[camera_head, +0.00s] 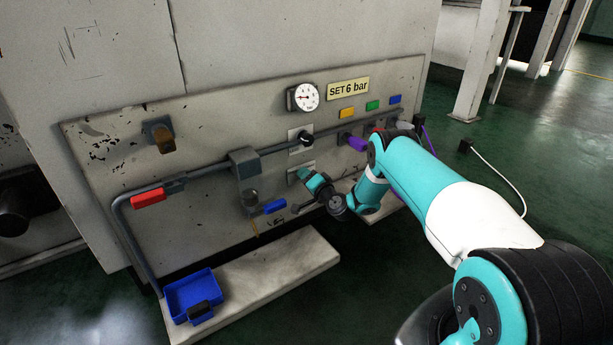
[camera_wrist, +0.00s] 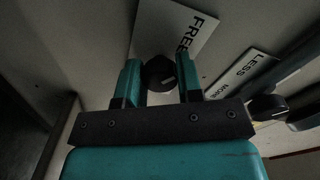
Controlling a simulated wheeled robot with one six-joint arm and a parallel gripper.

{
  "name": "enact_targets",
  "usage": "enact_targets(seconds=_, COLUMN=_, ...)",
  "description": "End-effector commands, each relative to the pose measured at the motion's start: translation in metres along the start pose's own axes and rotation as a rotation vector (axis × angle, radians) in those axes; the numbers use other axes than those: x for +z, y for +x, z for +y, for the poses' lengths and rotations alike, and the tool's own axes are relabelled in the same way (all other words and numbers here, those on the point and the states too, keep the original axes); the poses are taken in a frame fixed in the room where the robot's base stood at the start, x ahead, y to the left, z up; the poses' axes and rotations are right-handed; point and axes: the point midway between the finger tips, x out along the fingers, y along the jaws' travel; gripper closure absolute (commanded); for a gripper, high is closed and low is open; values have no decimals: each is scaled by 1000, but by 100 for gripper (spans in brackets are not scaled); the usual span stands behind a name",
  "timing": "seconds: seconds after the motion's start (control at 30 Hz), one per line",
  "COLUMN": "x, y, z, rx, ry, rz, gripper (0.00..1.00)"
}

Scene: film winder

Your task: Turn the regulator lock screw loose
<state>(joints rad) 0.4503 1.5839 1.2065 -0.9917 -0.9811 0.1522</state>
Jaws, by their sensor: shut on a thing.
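The lock screw is a dark round knob (camera_wrist: 158,73) in front of a white plate marked FREE (camera_wrist: 190,28) in the wrist view. My gripper (camera_wrist: 159,78) is shut on this knob, with one teal finger on each side of it. In the head view my gripper (camera_head: 303,175) reaches the panel low, below the gauge, and hides the knob. The regulator's black knob (camera_head: 304,139) sits just above on the pipe. It also shows in the wrist view (camera_wrist: 268,107), beside a plate marked LESS and MORE (camera_wrist: 240,75).
A round gauge (camera_head: 305,97) and a SET 6 bar label (camera_head: 348,89) are above. A red-handled valve (camera_head: 149,198), a blue lever (camera_head: 274,206) and a purple handle (camera_head: 356,143) are on the piping. A blue tray (camera_head: 180,300) is on the ledge (camera_head: 275,270) at lower left.

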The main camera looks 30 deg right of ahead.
Motion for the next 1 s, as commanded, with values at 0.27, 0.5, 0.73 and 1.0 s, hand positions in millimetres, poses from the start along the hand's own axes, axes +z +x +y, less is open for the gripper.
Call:
enact_targets(seconds=0.27, x=0, y=-1, z=1, rx=2, ry=-78, rz=0, gripper=90)
enact_targets(seconds=0.5, x=0, y=-1, z=2, rx=3, ry=-92, rz=0, gripper=90)
enact_targets(seconds=0.73, x=0, y=-1, z=2, rx=3, ry=-92, rz=0, gripper=90)
enact_targets(seconds=1.0, x=0, y=0, z=1, rx=1, ry=-91, rz=-1, gripper=41)
